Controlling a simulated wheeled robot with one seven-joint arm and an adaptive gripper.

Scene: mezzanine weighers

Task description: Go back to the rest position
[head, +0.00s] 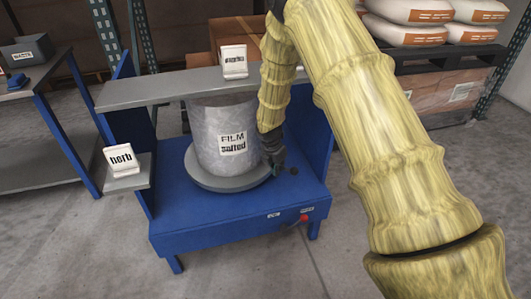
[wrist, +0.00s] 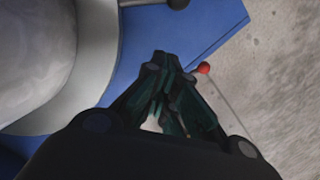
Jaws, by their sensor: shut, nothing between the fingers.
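My gripper (head: 278,160) is at the right side of the film roll, low over the blue machine. In the wrist view my gripper (wrist: 165,75) is shut and empty, with its dark fingers together. The film roll (head: 205,150), labelled "FILM salted", stands upright on a round grey plate (head: 205,182). It also shows at the left of the wrist view (wrist: 30,60). I cannot tell whether the gripper touches the roll or plate. My yellow arm covers much of the right side of the head view.
The blue machine (head: 225,235) has a red knob (head: 304,218) at its front and a grey shelf (head: 150,92) above. A "herb" block (head: 119,158) sits on a side ledge; another labelled block (head: 234,61) sits on the shelf. White sacks (head: 410,32) are stacked behind. Floor in front is clear.

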